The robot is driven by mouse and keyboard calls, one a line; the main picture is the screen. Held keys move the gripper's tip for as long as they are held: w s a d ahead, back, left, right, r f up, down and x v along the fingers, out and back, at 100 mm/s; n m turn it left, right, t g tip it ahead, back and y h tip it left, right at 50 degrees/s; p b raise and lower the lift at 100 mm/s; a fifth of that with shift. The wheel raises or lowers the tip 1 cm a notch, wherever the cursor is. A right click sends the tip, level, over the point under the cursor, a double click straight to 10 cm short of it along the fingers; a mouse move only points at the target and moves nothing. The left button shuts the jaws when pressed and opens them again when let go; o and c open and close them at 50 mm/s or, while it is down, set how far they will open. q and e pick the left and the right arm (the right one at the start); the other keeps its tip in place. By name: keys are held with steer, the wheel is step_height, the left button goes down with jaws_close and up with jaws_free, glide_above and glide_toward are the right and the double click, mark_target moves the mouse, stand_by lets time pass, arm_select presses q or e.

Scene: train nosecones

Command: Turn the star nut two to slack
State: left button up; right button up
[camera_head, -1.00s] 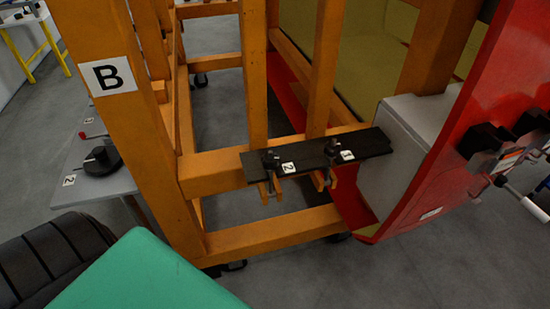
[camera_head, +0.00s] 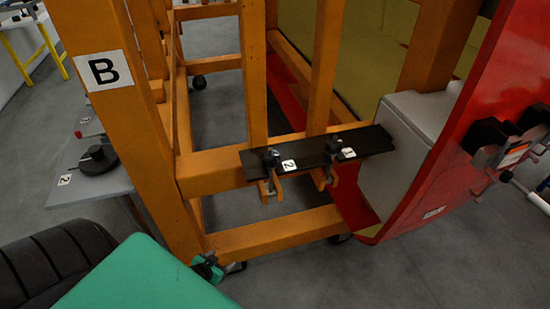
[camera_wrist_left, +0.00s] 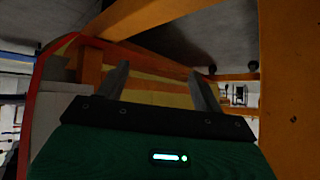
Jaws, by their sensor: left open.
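Star nut two (camera_head: 270,156) is a small dark knob on the black bar (camera_head: 373,140), beside the white "2" label (camera_head: 289,165). A similar star nut one (camera_head: 334,144) stands to its right by the "1" label (camera_head: 348,153). Orange forked pieces hang below both. My left gripper (camera_head: 208,268) shows as a small green and black piece at the low orange beam, below and left of the nut and apart from it. In the left wrist view my left gripper (camera_wrist_left: 159,69) has its two fingers wide apart with nothing between them. My right gripper is not in view.
An orange frame post (camera_head: 115,105) marked "B" stands left of the bar. A grey box (camera_head: 405,150) and red nosecone shell (camera_head: 425,190) lie to the right. A grey table (camera_head: 100,185) with a black round knob (camera_head: 97,160) is at left. Floor is clear at bottom right.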

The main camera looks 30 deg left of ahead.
arm_select(q)
steer(key=w+r+t+h+b, duration=0.15)
steer(key=w+r, duration=0.25)
steer(key=r, duration=0.5)
steer(key=w+r+t, duration=0.3)
steer(key=w+r, duration=0.1)
steer(key=r, duration=0.6)
steer(key=m+t+h, duration=0.3)
steer(key=h, duration=0.1)
glide_toward(275, 152)
steer(key=shift+n+y, duration=0.3)
steer(key=shift+y, duration=0.05)
steer(key=w, duration=0.2)
steer(key=w+d+p, duration=0.1)
steer(key=w, duration=0.2)
steer(key=w+d+f+p, duration=0.1)
steer(key=w, duration=0.2)
steer(key=shift+w, duration=0.2)
steer(key=shift+w+d+f, duration=0.1)
steer(key=shift+w+d, duration=0.05)
steer(key=shift+w, duration=0.55)
steer(key=shift+c, duration=0.9)
steer(key=c, duration=0.8)
